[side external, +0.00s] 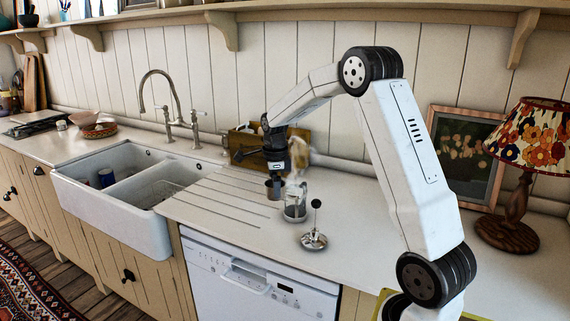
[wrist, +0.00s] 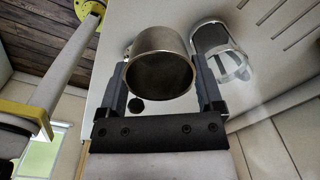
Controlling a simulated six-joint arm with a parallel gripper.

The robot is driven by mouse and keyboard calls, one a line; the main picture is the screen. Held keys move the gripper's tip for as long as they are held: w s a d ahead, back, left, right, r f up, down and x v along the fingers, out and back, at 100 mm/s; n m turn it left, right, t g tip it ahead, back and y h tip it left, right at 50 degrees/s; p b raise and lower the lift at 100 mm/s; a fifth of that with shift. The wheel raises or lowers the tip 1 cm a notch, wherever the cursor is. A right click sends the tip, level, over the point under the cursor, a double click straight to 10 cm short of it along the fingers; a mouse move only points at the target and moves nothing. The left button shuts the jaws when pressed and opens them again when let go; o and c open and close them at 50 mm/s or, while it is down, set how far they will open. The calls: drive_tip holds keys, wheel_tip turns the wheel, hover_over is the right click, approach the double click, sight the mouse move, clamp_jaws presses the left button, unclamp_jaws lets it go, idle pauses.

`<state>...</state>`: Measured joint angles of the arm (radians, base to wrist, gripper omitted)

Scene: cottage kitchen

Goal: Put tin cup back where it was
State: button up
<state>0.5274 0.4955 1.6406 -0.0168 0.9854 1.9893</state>
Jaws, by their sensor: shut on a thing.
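The tin cup (side external: 273,189) is a small grey metal cup, upright below my gripper (side external: 275,174) at the back of the counter, beside the ribbed draining area. In the wrist view the tin cup (wrist: 158,66) sits between the two dark fingers of my gripper (wrist: 160,82), its open mouth facing the camera. The fingers are shut on it, one on each side. I cannot tell whether its base touches the counter.
A glass press jug (side external: 295,207) stands close to the right of the cup. Its lid with plunger (side external: 314,238) lies nearer the front. A wooden crate (side external: 245,147) is behind, the white double sink (side external: 110,215) left, a lamp (side external: 510,220) right. Counter right of the lid is clear.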

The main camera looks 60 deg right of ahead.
drive_tip(key=s+a+n, duration=0.1)
drive_tip(key=s+a, duration=0.3)
drive_tip(key=shift+s+f+n, duration=0.25)
drive_tip(key=shift+s+n, duration=0.05)
drive_tip(key=shift+n, duration=0.1)
drive_tip(key=shift+w, duration=0.1)
drive_tip(key=shift+w+d+f, duration=0.85)
drive_tip(key=shift+w+f, duration=0.7)
drive_tip(key=shift+w, duration=0.5)
drive_tip(key=shift+w+d+f, duration=0.9)
drive_tip(key=shift+w+f, duration=0.65)
drive_tip(key=shift+w, duration=0.5)
drive_tip(key=shift+w+d+f, duration=0.85)
drive_tip(key=shift+w+f, duration=0.7)
drive_tip(key=shift+w, duration=0.5)
drive_tip(key=shift+w+d+f, duration=0.1)
drive_tip(key=shift+w+f, duration=0.15)
drive_tip(key=shift+f, duration=1.6)
drive_tip(key=shift+f, duration=0.1)
